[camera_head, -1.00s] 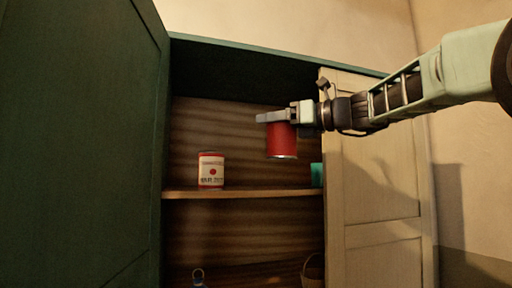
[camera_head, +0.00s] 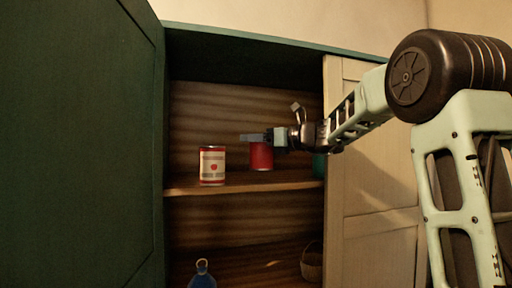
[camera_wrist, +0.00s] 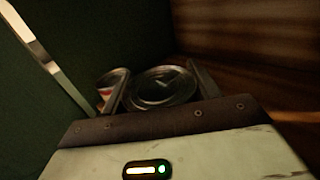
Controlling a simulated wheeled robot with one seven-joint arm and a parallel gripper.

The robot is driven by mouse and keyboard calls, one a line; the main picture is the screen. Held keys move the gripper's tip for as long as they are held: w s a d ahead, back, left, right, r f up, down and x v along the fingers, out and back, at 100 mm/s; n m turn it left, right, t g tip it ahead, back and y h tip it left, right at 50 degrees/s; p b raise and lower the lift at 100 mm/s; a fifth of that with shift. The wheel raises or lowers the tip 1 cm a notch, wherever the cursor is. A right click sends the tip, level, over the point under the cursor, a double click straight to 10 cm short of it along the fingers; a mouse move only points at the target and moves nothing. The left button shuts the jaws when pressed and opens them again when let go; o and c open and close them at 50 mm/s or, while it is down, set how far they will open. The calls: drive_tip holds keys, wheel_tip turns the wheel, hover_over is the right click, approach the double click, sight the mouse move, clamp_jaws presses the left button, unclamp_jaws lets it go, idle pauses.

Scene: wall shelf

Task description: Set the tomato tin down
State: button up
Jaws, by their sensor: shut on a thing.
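The tomato tin (camera_head: 261,156) is the plain red one in my grip; no label picture shows on its visible side. It is upright inside the cupboard, its bottom close to the middle shelf (camera_head: 240,186); I cannot tell whether it touches. My gripper (camera_head: 256,137) is shut around its upper part from the right. In the wrist view, the round metal lid (camera_wrist: 162,87) sits between the two fingers. A second tin (camera_head: 212,166), with a pale label and a red round picture, stands upright on the shelf to the left, apart from the held tin.
A green thing (camera_head: 319,165) stands at the shelf's right, partly hidden by my arm. The green door (camera_head: 80,150) and cream door (camera_head: 375,190) flank the opening. Below are a blue ringed object (camera_head: 202,277) and a basket (camera_head: 312,264). Bare shelf lies between the tins.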

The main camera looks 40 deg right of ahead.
sight(256, 150)
wheel_tip(256, 150, down, 2)
drive_tip(key=shift+f+p, duration=0.1)
drive_tip(key=shift+p, duration=0.45)
drive_tip(key=shift+w+f+p, duration=0.15)
drive_tip(key=shift+f+p, duration=0.05)
drive_tip(key=shift+p, duration=0.25)
drive_tip(key=shift+f, duration=0.3)
drive_tip(key=shift+f, duration=0.1)
drive_tip(key=o, duration=1.3)
drive_tip(key=shift+c, duration=0.2)
